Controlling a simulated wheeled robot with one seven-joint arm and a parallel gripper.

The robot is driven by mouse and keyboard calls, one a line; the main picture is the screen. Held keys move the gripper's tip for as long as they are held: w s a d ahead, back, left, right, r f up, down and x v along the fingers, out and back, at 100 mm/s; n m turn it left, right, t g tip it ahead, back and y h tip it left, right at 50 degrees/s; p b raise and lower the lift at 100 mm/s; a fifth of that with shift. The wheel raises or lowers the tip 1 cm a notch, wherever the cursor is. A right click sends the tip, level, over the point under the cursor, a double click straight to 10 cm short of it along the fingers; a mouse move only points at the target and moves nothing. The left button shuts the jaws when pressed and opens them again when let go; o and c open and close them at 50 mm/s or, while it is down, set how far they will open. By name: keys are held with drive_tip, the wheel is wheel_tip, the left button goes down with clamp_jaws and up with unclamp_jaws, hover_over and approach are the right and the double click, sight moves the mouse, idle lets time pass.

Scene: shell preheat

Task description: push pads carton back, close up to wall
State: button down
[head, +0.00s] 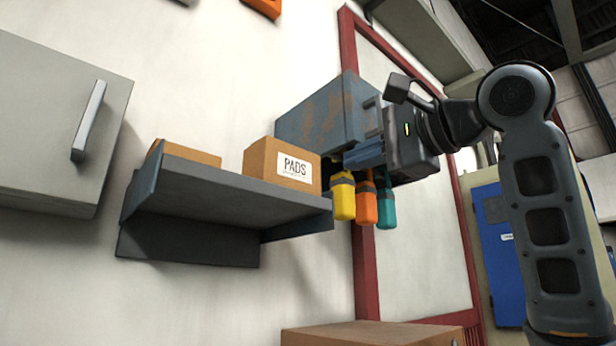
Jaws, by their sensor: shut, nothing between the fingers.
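The pads carton (282,166) is a brown cardboard box with a white "PADS" label. It sits upright on the right part of a grey wall shelf (230,195). How much gap lies between it and the wall behind is hidden from this low angle. My gripper (368,156) is to the right of the carton, at about its height in the picture. Its fingers point left toward the carton and are shut and empty. A gap shows between fingertips and carton; I cannot tell their difference in depth.
Another brown box (185,153) is on the shelf's left part. A worn grey-blue box (325,112) is behind my gripper. Yellow (344,198), orange (364,204) and teal (386,207) handled items hang below it. A grey cabinet (50,120) is at left; a brown box top (370,334) shows below.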

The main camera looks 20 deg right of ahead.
drive_tip(key=s+r, duration=0.1)
drive_tip(key=r, duration=0.1)
drive_tip(key=p, duration=0.4)
approach(292, 173)
drive_tip(key=shift+h, duration=0.4)
drive_tip(key=x, duration=0.6)
drive_tip(key=shift+w+a, duration=0.3)
drive_tip(key=shift+w, duration=0.05)
